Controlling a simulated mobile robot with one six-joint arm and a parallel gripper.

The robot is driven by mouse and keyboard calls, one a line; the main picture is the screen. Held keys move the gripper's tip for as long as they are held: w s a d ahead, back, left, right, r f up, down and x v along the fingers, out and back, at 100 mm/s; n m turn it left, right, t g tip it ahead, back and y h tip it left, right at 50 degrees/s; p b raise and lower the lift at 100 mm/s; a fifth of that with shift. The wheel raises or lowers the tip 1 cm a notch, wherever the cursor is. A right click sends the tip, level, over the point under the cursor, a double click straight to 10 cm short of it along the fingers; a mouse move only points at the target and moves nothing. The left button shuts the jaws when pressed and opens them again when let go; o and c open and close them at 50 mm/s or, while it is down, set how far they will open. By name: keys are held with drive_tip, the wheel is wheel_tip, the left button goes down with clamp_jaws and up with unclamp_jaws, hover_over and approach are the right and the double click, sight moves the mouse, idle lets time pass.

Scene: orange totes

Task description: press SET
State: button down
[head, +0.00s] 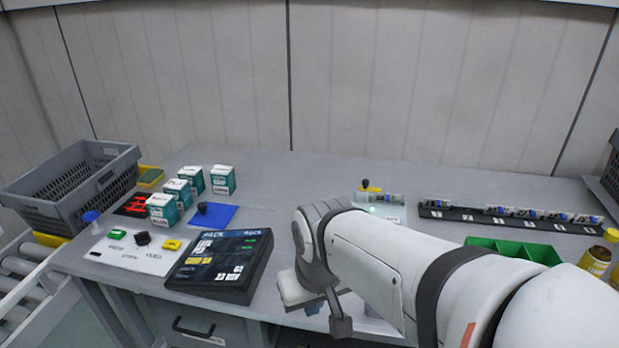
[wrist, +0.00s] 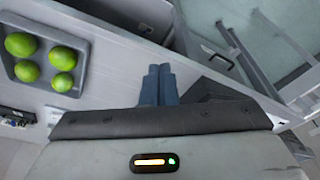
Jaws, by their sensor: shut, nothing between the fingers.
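No label that I can read as SET shows. A dark tilted console (head: 219,265) with a lit screen and white, yellow and green fields stands at the bench's front left; its small text is blurred.
Teal-and-white boxes (head: 222,180) and a blue mat (head: 212,216) lie behind the console. A grey crate (head: 75,185) is at far left. A black rack (head: 509,219) and green bin (head: 513,252) are at right. The wrist view shows a grey tray (wrist: 85,37) with several green balls.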

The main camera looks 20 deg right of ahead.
drive_tip(key=shift+w, duration=0.35)
drive_tip(key=shift+d+r, duration=0.1)
drive_tip(key=shift+d, duration=0.05)
drive_tip(key=w+d+r+m+t+y+p, duration=0.1)
drive_tip(key=w+d+r+m+y+p, duration=0.1)
drive_tip(key=w+d+m, duration=0.65)
drive_tip(key=w+d+r+m+t+y+p, duration=0.15)
drive_tip(key=w+d+m, duration=0.3)
drive_tip(key=w, duration=0.65)
drive_tip(key=w+d+f+m+t+p, duration=0.1)
drive_tip(key=d+m, duration=0.3)
drive_tip(key=d, duration=0.4)
drive_tip(key=w+d+f+m+t+h+p, duration=0.1)
drive_tip(key=w+d+f+m, duration=0.1)
drive_tip(key=d, duration=0.5)
drive_tip(key=w+d+f+m+t+h, duration=0.1)
drive_tip(key=w+d+m+t, duration=0.1)
drive_tip(key=d+m, duration=0.4)
drive_tip(key=w+d, duration=0.1)
drive_tip(key=d, duration=0.1)
drive_tip(key=shift+w+d+f+p, duration=0.2)
drive_tip(key=shift+w+d+p, duration=0.1)
drive_tip(key=shift+d+p, duration=0.1)
drive_tip(key=shift+f, duration=0.1)
